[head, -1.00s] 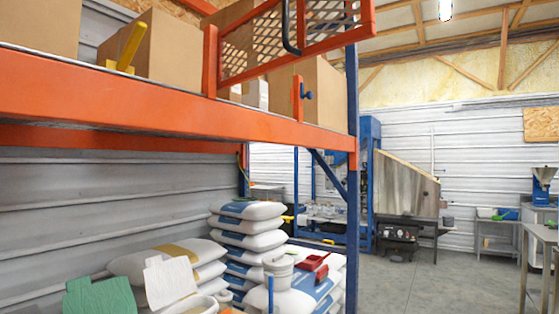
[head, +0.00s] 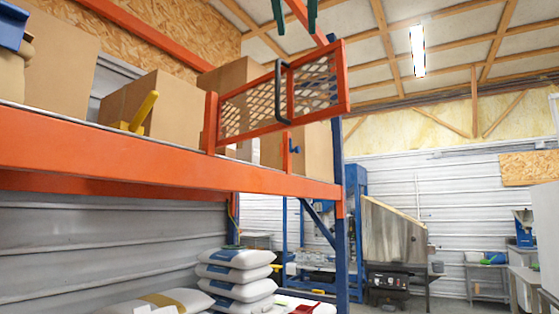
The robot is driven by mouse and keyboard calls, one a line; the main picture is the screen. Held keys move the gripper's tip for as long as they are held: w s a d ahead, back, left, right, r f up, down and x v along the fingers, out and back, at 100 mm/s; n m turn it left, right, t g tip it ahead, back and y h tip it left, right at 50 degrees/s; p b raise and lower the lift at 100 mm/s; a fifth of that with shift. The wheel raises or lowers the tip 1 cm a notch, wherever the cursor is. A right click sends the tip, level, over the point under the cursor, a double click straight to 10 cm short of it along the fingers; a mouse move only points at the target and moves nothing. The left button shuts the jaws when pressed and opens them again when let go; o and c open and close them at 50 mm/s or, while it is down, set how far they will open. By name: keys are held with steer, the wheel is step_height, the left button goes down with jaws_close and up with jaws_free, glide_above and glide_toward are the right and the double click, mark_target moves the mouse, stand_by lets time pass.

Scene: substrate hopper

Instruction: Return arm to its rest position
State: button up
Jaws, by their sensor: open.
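What I take to be my gripper (head: 296,28) shows only as two dark green fingertips at the top edge of the head view. They are apart, with nothing held between them. The rest of my arm is out of view. Below the fingertips is the orange mesh gate (head: 243,109) with its black handle (head: 279,92); the fingertips look clear of it. The gate is raised at an angle above the orange shelf beam (head: 150,158).
Cardboard boxes (head: 172,105) stand on the shelf, by a yellow lever (head: 143,112). A blue object (head: 14,25) is at the upper left. White sacks (head: 236,258) are stacked below. A blue rack post (head: 342,255) stands right of the shelf.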

steer(key=w+d+f+m+g+y, duration=0.15)
steer(key=w+d+f+g, duration=0.25)
steer(key=w+d+f, duration=0.95)
steer(key=d+f+g+y, duration=0.1)
steer(key=d+f, duration=0.3)
steer(key=f, duration=0.9)
steer(key=w+d+f+g+y, duration=0.1)
steer(key=d+f+g, duration=0.3)
steer(key=f, duration=1)
steer(key=shift+w+d+m+y, duration=0.2)
steer(key=shift+d+m+y, duration=0.15)
steer(key=shift+m, duration=0.1)
